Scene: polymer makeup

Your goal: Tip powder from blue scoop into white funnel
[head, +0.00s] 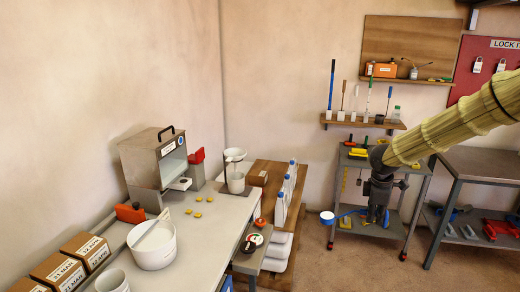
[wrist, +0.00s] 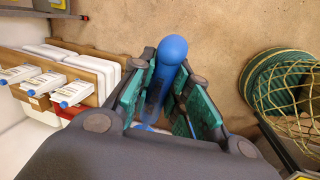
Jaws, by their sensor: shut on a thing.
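My gripper (head: 377,208) is at the right of the head view, over the floor, with its fingers pointing down. It is shut on the blue scoop's handle, whose rounded blue end stands out between the green finger pads (wrist: 160,95) in the wrist view. The bowl of the blue scoop (head: 327,217) reaches out to the left and shows white inside; the powder itself is too small to make out. The white funnel (head: 235,155) sits in a stand on the light table, well left of my gripper, above a white beaker (head: 236,184).
Between scoop and funnel, white bottles with blue caps (head: 281,208) stand by a wooden rack; they show in the wrist view (wrist: 76,91). A boxy cabinet (head: 152,162) and a white tub (head: 152,247) are on the light table (head: 205,235). A grey cart (head: 350,190) stands behind my gripper.

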